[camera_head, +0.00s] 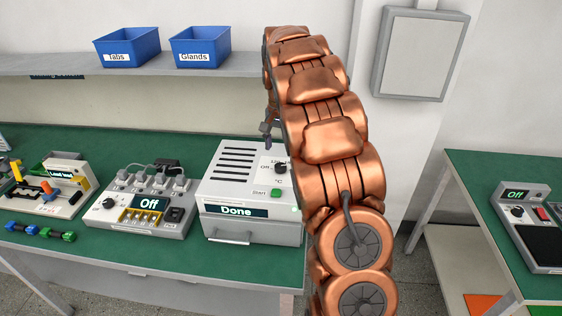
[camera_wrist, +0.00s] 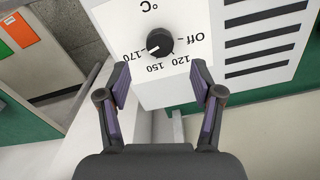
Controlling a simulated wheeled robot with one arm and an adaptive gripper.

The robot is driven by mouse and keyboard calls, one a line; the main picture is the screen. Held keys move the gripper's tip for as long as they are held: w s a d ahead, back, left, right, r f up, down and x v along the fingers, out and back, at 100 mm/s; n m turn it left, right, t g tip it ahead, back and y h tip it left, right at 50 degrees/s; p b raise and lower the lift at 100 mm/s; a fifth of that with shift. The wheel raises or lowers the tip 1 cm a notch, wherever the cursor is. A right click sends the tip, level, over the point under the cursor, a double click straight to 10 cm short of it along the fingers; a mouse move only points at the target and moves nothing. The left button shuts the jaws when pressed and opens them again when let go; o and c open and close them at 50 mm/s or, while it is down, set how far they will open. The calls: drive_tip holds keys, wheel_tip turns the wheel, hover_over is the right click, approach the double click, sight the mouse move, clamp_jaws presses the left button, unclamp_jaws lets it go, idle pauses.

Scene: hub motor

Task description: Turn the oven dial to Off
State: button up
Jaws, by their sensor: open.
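The oven (camera_head: 225,190) is a white box with vent slots on the green bench, and its display (camera_head: 240,211) reads "Done". Its black dial (camera_head: 281,168) is on the top panel and shows larger in the wrist view (camera_wrist: 160,42). There its white mark points lower left, toward the 170 label and away from "Off" (camera_wrist: 196,41). My gripper (camera_wrist: 160,80) is open and empty, its fingers apart with the dial beyond them, centred between them and not touched. In the head view my gripper (camera_head: 267,131) is small, above the dial and partly hidden by my arm.
A green Start button (camera_head: 275,192) is on the oven's front right. A charger unit (camera_head: 148,203) reading "Off" and a load tester (camera_head: 62,180) stand to the left. Blue bins (camera_head: 200,47) sit on the shelf above. A second bench (camera_head: 460,180) is at right.

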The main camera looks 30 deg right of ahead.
sight(281, 166)
drive_tip(key=shift+f+p, duration=1.2)
drive_tip(key=shift+f, duration=2.15)
drive_tip(key=c, duration=1.2)
